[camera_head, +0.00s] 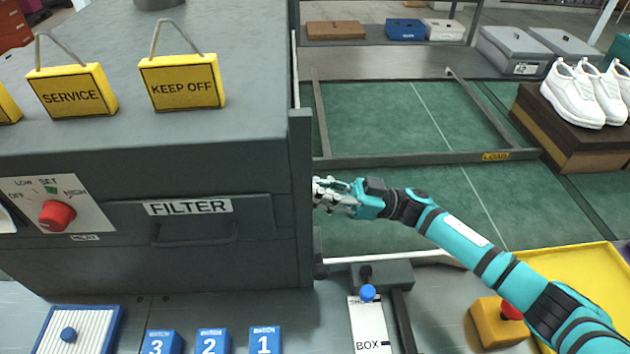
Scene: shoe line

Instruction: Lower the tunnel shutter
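The tunnel (205,110) is a large dark grey box filling the left of the head view. A dark upright post or edge (301,215) runs down its right end. The tunnel's mouth faces right, away from my view, so I cannot make out the shutter or its height. My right gripper (322,194) is beside this edge, with its silver fingers pointing left toward the tunnel's end. The fingertips meet the edge in the picture, and I cannot tell whether they touch anything or are open. My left gripper is out of view.
A green conveyor bed (400,115) with a grey frame marked LOAD lies right of the tunnel. White shoes (575,95) stand on a brown box at right.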

